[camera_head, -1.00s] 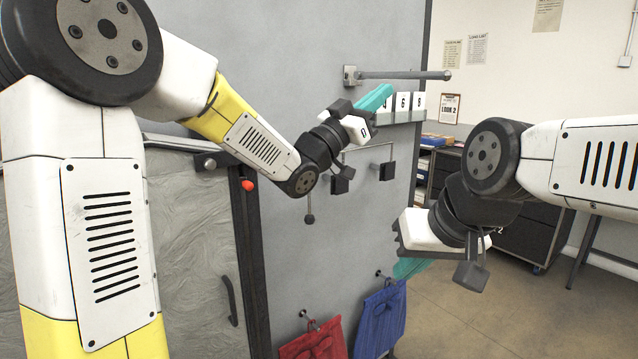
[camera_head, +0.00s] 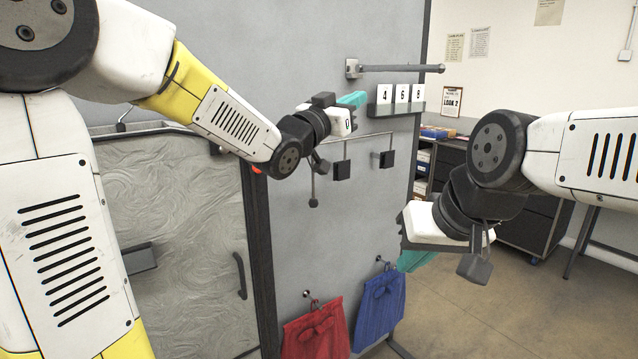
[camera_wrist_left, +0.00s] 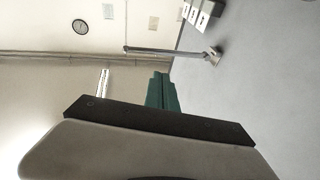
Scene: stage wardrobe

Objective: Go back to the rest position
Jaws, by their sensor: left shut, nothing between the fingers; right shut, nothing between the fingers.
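My left gripper (camera_head: 352,99) has teal fingers and reaches toward the wall panel, just left of the number cards. Its teal fingers (camera_wrist_left: 160,92) also show in the left wrist view, together and with nothing between them. My right gripper (camera_head: 414,261) hangs low at the right of the panel, its teal fingers pointing down and left. They are partly hidden behind its white and dark body. It is shut and holds nothing that I can see.
A grey rail (camera_head: 400,69) juts from the panel above a ledge with number cards (camera_head: 401,94). Dark blocks hang on a thin bar (camera_head: 340,170) below. A red garment (camera_head: 315,330) and a blue garment (camera_head: 379,310) hang lower. Open floor (camera_head: 480,315) lies at the right.

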